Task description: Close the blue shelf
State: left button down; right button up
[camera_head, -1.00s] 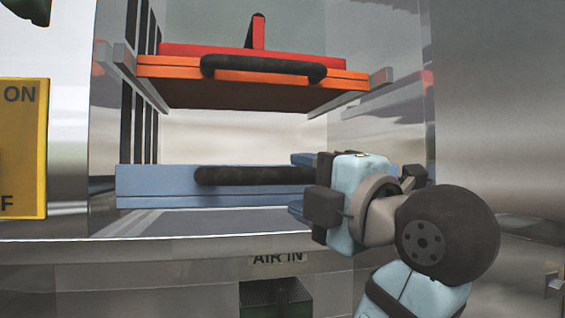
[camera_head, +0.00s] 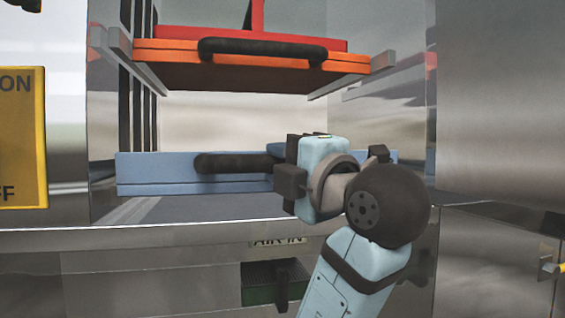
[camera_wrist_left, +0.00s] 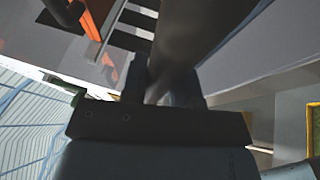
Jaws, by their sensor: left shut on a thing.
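The blue shelf (camera_head: 150,174) is a flat tray low in the metal cabinet, with a dark bar handle (camera_head: 235,163) along its front. In the head view my left gripper (camera_head: 279,160) is at the right part of this handle, shut on it. My gripper and wrist hide the handle's right end and part of the shelf front. In the left wrist view the dark handle (camera_wrist_left: 178,50) runs between the fingers of my left gripper (camera_wrist_left: 172,88). My right gripper is not in view.
An orange shelf (camera_head: 180,58) with a dark handle and a red part on top sits above on metal rails (camera_head: 385,62). A yellow ON/OFF panel (camera_head: 22,138) is at the left. Below are an AIR IN label (camera_head: 278,241) and a dark green part (camera_head: 272,284).

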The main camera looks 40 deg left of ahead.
pick_arm(q)
jog(key=w+a+b, duration=0.2)
jog(key=a, duration=0.1)
jog(key=w+a+b, duration=0.3)
jog(key=shift+w+a+f, duration=0.15)
jog(key=shift+w+a, duration=0.05)
jog(key=shift+w, duration=0.05)
jog(key=shift+w+a, duration=0.25)
jog(key=shift+r, duration=0.3)
jog(key=c, duration=1.3)
grip_release()
jog(key=o, duration=0.4)
jog(key=shift+w+a+f, duration=0.15)
jog(key=shift+a, duration=0.05)
jog(key=b+v, duration=0.3)
jog(key=v, duration=1.1)
jog(key=shift+b, duration=0.4)
